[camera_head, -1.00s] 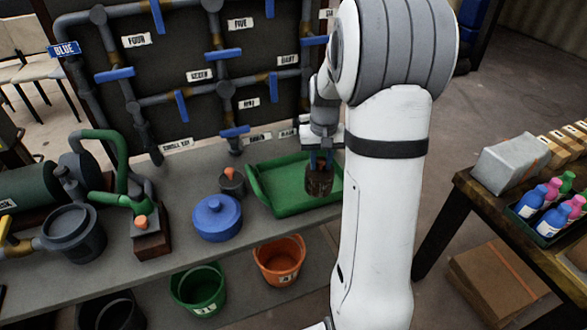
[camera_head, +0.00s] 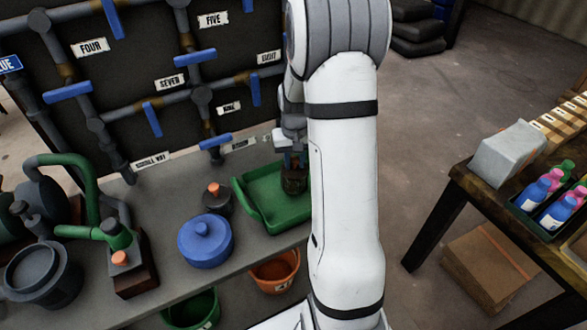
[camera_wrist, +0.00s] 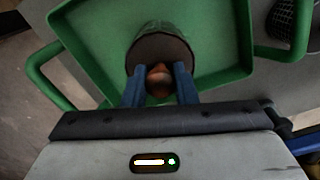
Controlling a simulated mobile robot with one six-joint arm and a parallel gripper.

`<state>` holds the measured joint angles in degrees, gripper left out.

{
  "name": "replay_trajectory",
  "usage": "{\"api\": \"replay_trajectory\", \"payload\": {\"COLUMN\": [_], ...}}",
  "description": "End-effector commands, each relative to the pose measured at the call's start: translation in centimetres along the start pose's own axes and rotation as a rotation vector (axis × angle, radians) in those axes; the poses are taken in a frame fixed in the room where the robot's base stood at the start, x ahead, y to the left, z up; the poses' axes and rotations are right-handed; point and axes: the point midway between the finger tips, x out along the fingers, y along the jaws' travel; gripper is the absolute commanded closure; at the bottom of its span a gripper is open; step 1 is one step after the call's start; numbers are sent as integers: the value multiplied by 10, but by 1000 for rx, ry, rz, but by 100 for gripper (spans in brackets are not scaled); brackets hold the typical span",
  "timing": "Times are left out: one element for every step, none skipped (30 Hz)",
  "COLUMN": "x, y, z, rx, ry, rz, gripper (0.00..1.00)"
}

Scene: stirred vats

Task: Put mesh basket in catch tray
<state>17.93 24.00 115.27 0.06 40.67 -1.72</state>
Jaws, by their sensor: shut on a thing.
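My gripper (camera_wrist: 159,88) is shut on the knob of a dark brown, round mesh basket (camera_head: 294,182). In the wrist view the basket (camera_wrist: 160,48) hangs upright between the blue fingers, with its orange-brown knob between the tips. The green catch tray (camera_head: 262,189) lies on the grey bench; in the wrist view its floor (camera_wrist: 95,45) spreads around and beneath the basket. The basket is over the tray's inside. I cannot tell whether its base touches the floor. My arm hides the tray's right end in the head view.
A dark pot with an orange knob (camera_head: 217,200) and a blue lidded pot (camera_head: 205,242) stand left of the tray. Pipes with blue valve handles (camera_head: 211,143) rise behind. An orange bucket (camera_head: 275,272) is below the bench. A side table with bottles (camera_head: 540,192) is at right.

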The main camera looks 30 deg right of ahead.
Motion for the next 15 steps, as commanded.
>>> {"api": "replay_trajectory", "payload": {"x": [7,11,18,22,26,30,32,32,32,32,32,32,32,32,33], "y": [0,0,0,0,0,0,0,0,-1,-1,-1,-1,-1,-1,-1], "z": [1,1,1,1,1,1,1,1,1,0,0,0,0,0,0], "rx": [0,0,-1,-1,-1,-1,-1,-1,-1,-1,-1,-1,-1,-2,-2], "ry": [-4,-4,-5,-5,-4,-4,-4,-3,-2,-1,-1,-1,-1,-1,-1], "rz": [0,0,0,0,0,0,0,0,0,0,0,0,0,0,0], "gripper": [100,100,100,100,100,100,100,100,100,100,100,100,100,100,100]}}
